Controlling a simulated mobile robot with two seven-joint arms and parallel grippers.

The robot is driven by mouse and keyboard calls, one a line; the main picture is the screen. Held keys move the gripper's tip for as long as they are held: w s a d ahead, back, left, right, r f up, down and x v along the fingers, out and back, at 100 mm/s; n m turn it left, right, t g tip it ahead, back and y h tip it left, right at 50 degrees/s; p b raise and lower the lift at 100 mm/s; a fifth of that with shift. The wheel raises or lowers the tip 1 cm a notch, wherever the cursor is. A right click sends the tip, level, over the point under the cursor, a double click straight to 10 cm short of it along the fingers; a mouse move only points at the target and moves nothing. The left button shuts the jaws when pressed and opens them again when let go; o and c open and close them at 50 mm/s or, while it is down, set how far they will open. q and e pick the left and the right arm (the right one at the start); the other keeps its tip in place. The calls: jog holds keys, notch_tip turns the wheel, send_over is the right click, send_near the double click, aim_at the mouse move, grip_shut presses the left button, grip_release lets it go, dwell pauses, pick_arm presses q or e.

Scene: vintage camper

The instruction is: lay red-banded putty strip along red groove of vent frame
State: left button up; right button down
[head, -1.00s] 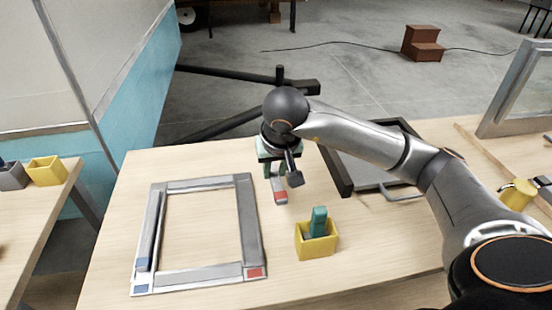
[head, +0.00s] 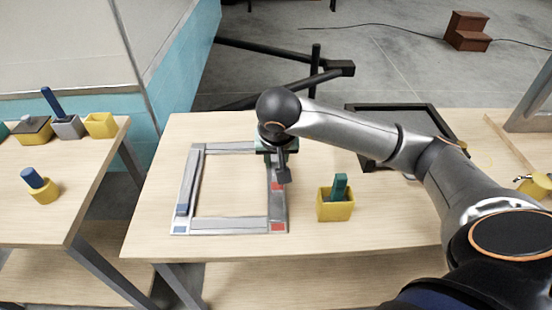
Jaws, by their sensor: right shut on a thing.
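The grey vent frame (head: 228,225) lies flat on the wooden table. Its right bar has a red mark (head: 278,227) at the near end, and its left bar has a blue mark (head: 179,230) at the near end. A blue-banded strip (head: 182,208) lies along the left bar. My right gripper (head: 277,160) is over the far part of the right bar, shut on the red-banded putty strip (head: 277,186). The strip's red end points toward me, in line with the right bar. I cannot tell whether it touches the groove. My left gripper is out of view.
A yellow box (head: 335,209) with a green block (head: 340,187) stands right of the frame. A dark-rimmed tray (head: 395,110) is at the back right. A side table at left holds yellow (head: 100,125) and grey (head: 68,128) containers. The near table edge is clear.

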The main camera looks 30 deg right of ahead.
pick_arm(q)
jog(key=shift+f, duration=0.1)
pick_arm(e)
jog(key=shift+f, duration=0.1)
notch_tip(320, 180, down, 4)
jog(key=b, duration=0.4)
jog(key=shift+f+b, duration=0.3)
jog(key=shift+b, duration=0.05)
jog(key=shift+f, duration=0.3)
jog(key=shift+f+b, duration=0.15)
jog(key=shift+b, duration=0.25)
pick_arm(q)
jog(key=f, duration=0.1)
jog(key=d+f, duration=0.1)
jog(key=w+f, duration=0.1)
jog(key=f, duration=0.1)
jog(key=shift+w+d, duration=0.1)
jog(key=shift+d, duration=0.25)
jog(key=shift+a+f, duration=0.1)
